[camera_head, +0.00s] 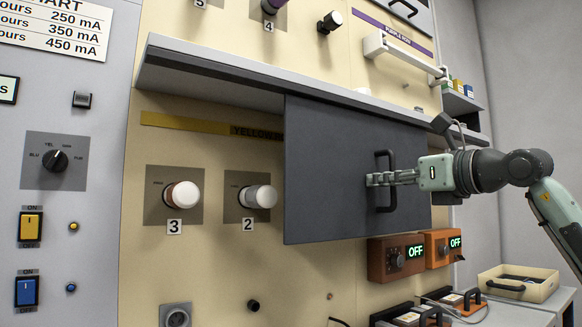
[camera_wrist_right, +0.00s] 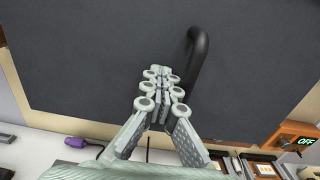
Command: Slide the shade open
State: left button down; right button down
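The shade is a dark grey panel (camera_head: 330,150) hanging under a grey ledge. It covers the right part of the cream wall panel and fills most of the right wrist view (camera_wrist_right: 90,60). Its black upright handle (camera_head: 388,205) sits near its right side. My right gripper (camera_head: 372,180) crosses the middle of the handle, with its fingertips just left of it. In the right wrist view the fingers (camera_wrist_right: 160,72) are drawn together, and the handle (camera_wrist_right: 199,45) runs down along their right side, partly hidden. I cannot tell whether they touch it. My left gripper is not in view.
The grey ledge (camera_head: 220,72) runs above the shade. White-capped knobs 3 (camera_head: 185,195) and 2 (camera_head: 258,196) stick out left of it. Orange boxes (camera_head: 397,258) reading OFF stand below, and a cream tray (camera_head: 518,284) lies at lower right.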

jog(key=w+d+p, duration=0.4)
jog(key=w+d, duration=0.1)
jog(key=d, duration=0.2)
jog(key=shift+w+d, duration=0.4)
dwell(0.3)
jog(key=shift+r, duration=0.25)
jog(key=w+d+p, duration=0.5)
jog(key=d+p, duration=0.1)
jog(key=d, duration=0.2)
jog(key=shift+r, duration=0.4)
dwell(0.4)
